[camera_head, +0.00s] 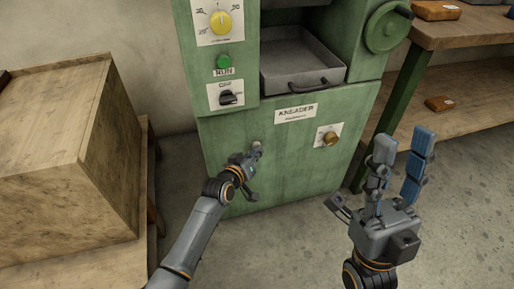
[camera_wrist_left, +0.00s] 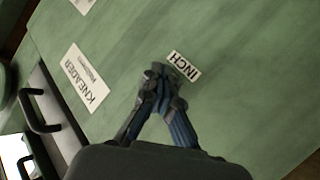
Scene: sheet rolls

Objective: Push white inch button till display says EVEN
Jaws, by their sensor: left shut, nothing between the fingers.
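The green kneader machine (camera_head: 235,130) stands ahead. A small whitish button (camera_head: 257,145) is low on its front panel. My left gripper (camera_head: 252,155) is shut and empty, with its fingertips at the button. In the left wrist view the shut fingertips (camera_wrist_left: 160,70) lie right beside the INCH label (camera_wrist_left: 184,66) and hide the button. I cannot tell whether it is pressed in. A small label or display (camera_head: 223,72) sits under a green button; its text is too small to read surely. My right gripper (camera_head: 403,147) is open and empty, away from the panel.
The machine also carries a yellow dial (camera_head: 221,22), a black switch (camera_head: 230,98), a brown knob (camera_head: 328,138) and a grey tray (camera_head: 300,70) with a handle. A wooden crate (camera_head: 50,160) stands left. A wooden shelf bench (camera_head: 470,25) stands right.

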